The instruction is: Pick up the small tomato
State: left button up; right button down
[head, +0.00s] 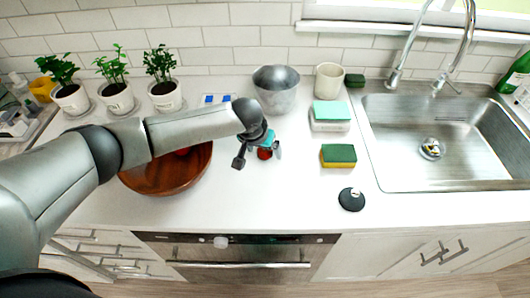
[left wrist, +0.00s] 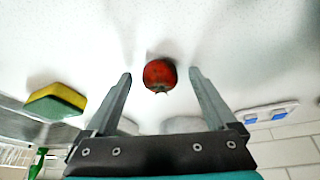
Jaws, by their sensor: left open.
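The small tomato (head: 264,154) is red and lies on the white counter, partly hidden behind my left gripper in the head view. In the left wrist view the whole tomato (left wrist: 160,75) shows, with its green stem towards the gripper. My left gripper (head: 258,157) is just over it, pointing down. In the left wrist view the two fingers of the left gripper (left wrist: 160,77) are apart, one on each side of the tomato, with a gap on both sides. My right gripper is not in view.
A wooden bowl (head: 165,178) sits left of the gripper, with something red in it. A metal pot (head: 276,92) stands behind. Sponges (head: 338,156), a black round object (head: 351,199) and the sink (head: 440,140) are to the right. The counter in front is clear.

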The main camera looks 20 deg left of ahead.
pick_arm(q)
jog(key=shift+c, duration=0.2)
jog(key=c, duration=1.3)
jog(key=shift+c, duration=0.5)
